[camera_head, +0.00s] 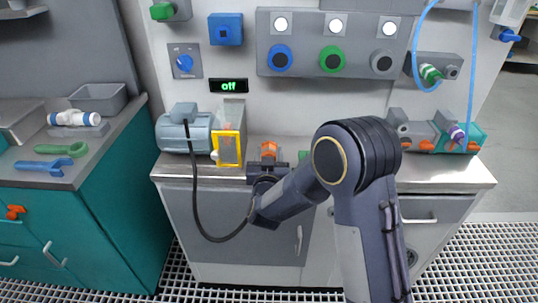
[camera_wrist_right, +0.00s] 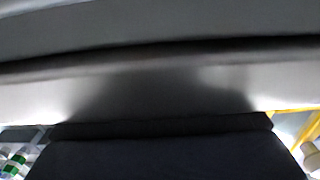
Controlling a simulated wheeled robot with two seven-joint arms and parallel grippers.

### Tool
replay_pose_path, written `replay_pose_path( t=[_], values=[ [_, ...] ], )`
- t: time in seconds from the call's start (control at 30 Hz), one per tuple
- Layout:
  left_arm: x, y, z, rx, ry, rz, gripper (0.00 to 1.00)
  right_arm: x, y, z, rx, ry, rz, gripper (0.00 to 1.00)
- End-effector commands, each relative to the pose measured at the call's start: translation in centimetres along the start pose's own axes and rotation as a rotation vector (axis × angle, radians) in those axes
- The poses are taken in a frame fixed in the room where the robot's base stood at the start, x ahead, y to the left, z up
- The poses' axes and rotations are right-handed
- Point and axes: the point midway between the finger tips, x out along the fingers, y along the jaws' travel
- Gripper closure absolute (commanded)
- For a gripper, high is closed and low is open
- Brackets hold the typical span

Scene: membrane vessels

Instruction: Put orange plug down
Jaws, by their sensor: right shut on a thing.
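An orange plug (camera_head: 268,150) shows just beyond my right gripper (camera_head: 269,162) at the front of the grey counter. The right gripper is shut on it. A black cable (camera_head: 200,215) hangs from the grey-blue pump (camera_head: 185,131), loops down over the cabinet front and rises towards my right wrist; its end is hidden there. I cannot tell whether the plug touches the counter. In the right wrist view, large blurred grey and dark surfaces hide the plug and fingertips. My left gripper is not in view.
A yellow-framed clear guard (camera_head: 229,149) stands left of the gripper. A green item (camera_head: 304,157) is close on its right, partly hidden by my arm. A teal tray (camera_head: 473,137) is at the counter's right end. A display (camera_head: 229,85) on the wall reads "off".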

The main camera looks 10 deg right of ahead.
Motion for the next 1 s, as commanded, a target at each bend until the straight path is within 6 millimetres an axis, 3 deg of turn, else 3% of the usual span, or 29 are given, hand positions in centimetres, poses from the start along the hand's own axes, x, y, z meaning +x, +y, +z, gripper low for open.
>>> replay_pose_path(
  t=[0.07,0.1,0.23,0.53,0.7,1.0],
  values=[
    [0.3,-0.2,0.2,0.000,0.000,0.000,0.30,0.0,0.0,0.3,0.000,0.001,0.000,0.92],
    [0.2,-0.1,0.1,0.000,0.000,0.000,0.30,0.0,0.0,0.2,0.000,0.000,0.000,0.52],
    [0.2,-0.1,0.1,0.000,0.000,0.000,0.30,0.0,0.0,0.2,0.000,0.000,0.000,0.35],
    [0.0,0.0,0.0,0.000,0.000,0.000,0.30,0.0,0.0,0.0,0.000,0.000,0.000,0.34],
    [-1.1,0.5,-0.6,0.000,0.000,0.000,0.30,-0.2,0.0,-1.1,-0.001,-0.001,-0.001,0.34],
    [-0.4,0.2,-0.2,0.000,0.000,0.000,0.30,-7.1,-0.1,-0.7,-0.001,-0.001,-0.005,0.34]
  ],
)
